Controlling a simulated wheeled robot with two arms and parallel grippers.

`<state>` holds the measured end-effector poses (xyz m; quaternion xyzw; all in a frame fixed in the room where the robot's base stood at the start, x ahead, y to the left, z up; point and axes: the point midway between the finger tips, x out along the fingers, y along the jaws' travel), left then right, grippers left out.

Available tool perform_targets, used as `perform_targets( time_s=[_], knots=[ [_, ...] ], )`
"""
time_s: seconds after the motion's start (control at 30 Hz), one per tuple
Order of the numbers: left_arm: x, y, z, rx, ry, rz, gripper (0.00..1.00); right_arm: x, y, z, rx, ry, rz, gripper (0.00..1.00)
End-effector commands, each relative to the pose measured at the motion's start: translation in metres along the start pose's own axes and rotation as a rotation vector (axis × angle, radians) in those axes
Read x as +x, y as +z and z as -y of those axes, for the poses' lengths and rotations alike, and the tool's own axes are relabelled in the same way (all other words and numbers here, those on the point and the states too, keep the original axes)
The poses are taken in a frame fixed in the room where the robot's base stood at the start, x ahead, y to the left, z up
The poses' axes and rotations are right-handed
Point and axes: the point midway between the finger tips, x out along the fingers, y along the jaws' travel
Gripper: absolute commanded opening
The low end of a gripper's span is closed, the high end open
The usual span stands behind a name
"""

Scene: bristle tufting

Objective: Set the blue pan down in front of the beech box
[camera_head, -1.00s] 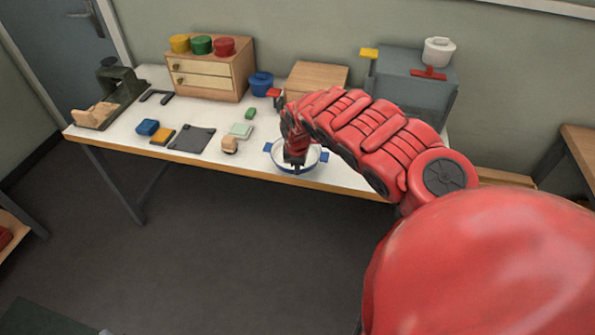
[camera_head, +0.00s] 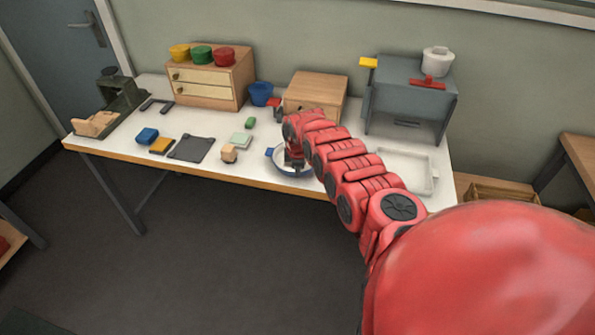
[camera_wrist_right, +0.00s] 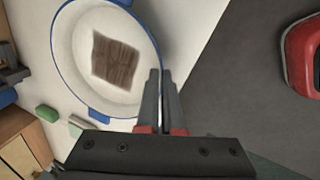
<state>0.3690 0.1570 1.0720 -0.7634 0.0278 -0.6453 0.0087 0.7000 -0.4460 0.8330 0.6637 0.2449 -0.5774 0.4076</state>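The blue pan (camera_head: 283,164) is a white, round pan with a blue rim and blue side handles. It is at the table's front edge, in front of the beech box (camera_head: 315,90), a tan wooden box with a knob. In the right wrist view the pan (camera_wrist_right: 72,75) has a brown square piece (camera_wrist_right: 115,60) inside. My right gripper (camera_head: 294,160) is at the pan's near right side. Its fingers (camera_wrist_right: 162,75) are close together with the rim between them. I cannot tell whether the pan's base touches the table. My left gripper is not in view.
A drawer chest (camera_head: 208,83) with coloured pots and a blue cup (camera_head: 261,93) stand at the back. A white tray (camera_head: 405,168) lies right of my arm, before a grey machine (camera_head: 405,100).

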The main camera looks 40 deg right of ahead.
Motion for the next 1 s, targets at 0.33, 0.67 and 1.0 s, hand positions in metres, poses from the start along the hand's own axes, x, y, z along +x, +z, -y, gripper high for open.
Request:
perform_targets(
  time_s=[0.33,0.67,1.0],
  knots=[
    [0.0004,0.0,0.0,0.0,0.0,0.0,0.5,0.0065,0.0002,0.0015,0.0,0.002,0.001,0.0],
    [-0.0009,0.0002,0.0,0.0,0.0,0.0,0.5,0.0083,0.0003,0.0024,0.0,0.0,0.001,0.33],
    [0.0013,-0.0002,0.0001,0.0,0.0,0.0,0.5,0.0012,-0.0006,0.0004,-0.001,0.002,-0.001,0.33]
  ],
)
